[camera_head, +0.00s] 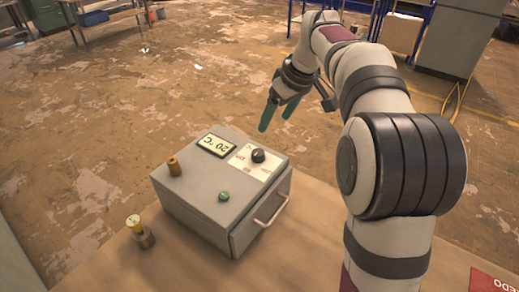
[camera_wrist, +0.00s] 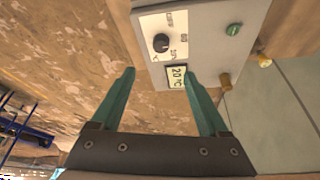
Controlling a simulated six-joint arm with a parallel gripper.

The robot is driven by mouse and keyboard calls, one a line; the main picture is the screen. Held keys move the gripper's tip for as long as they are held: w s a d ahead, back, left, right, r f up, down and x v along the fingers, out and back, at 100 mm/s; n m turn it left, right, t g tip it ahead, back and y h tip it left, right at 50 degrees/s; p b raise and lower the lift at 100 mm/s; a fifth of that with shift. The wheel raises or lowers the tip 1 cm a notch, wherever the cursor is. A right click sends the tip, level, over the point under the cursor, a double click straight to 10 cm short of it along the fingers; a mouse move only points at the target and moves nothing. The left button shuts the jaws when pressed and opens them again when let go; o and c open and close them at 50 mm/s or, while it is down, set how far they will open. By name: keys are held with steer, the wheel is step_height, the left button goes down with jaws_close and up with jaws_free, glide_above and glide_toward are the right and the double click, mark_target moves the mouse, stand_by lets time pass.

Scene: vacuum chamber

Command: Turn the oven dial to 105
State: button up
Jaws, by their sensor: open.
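The oven (camera_head: 193,211) is a grey box on the table, with a display (camera_head: 216,145) reading 20 °C. A black dial (camera_head: 258,155) sits on a white scale plate on its top. A green button (camera_head: 224,196) and a brass fitting (camera_head: 174,167) are also on top. My gripper (camera_head: 277,117) is open and empty, apart from the dial, behind and above the oven. In the wrist view the dial (camera_wrist: 161,42) shows beyond the teal fingers (camera_wrist: 158,80), and the display (camera_wrist: 178,77) shows between them.
A small gauge with a yellow stem (camera_head: 140,232) stands on the table (camera_head: 300,240) left of the oven. A handle (camera_head: 271,210) sticks out from the oven's front. A red item (camera_head: 492,281) lies at the right table edge.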

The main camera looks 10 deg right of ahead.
mark_target(258, 153)
steer(key=x, duration=1.5)
steer(key=shift+w+a+f, duration=0.1)
steer(key=shift+f, duration=0.15)
jaws_close()
steer(key=shift+m, duration=0.4)
steer(key=m+h, duration=0.1)
steer(key=m, duration=0.1)
steer(key=m+h, duration=0.1)
steer(key=m, duration=0.2)
steer(key=shift+a+m+t, duration=0.25)
steer(key=shift+m+t, duration=0.05)
steer(key=shift+t, duration=0.1)
steer(key=m+h, duration=0.1)
steer(key=m, duration=0.1)
steer(key=m+h, duration=0.1)
steer(key=m, duration=0.2)
steer(key=shift+g, duration=0.3)
steer(key=shift+a+m, duration=0.1)
steer(key=shift+m, duration=0.3)
